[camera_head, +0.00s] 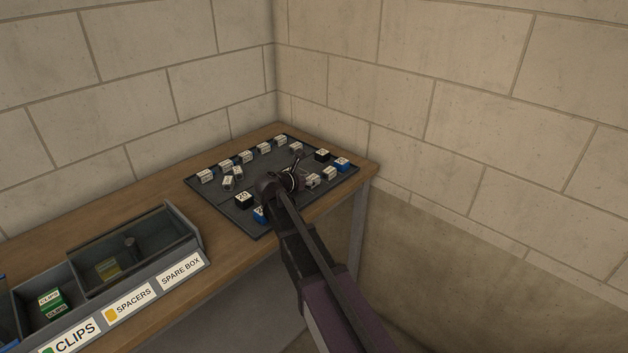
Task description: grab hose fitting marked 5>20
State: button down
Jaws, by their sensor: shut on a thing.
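Several small hose fittings stand on a dark tray (258,229) at the far right end of the workbench. Most have white label faces, such as the one at the tray's left corner (205,176). Black ones (243,201) and blue ones (342,163) stand among them. The markings are too small for me to pick out 5>20. My gripper (297,180) is low over the tray's right half, shut on a small fitting that my arm and fingers mostly hide. White fittings (313,180) stand right beside it.
A grey divided bin (190,232) with labels CLIPS, SPACERS and SPARE BOX stands on the bench (215,258) at the left. It holds green clips boxes (52,303) and a yellowish piece (108,268). Block walls (480,90) close in behind the tray and on the right.

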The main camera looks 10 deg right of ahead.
aim_at(311, 179)
jog(key=shift+r, duration=0.15)
notch_tip(311, 179, up, 3)
jog(key=p, duration=0.3)
jog(key=shift+s+r+p, duration=0.15)
jog(key=shift+r+p, duration=0.2)
jog(key=shift+p, duration=0.1)
jog(key=s+a, duration=0.2)
jog(key=s, duration=0.5)
jog(key=s+a, duration=0.2)
jog(key=s, duration=0.6)
jog(key=shift+a+r+p, duration=0.3)
jog(key=shift+r+p, duration=0.15)
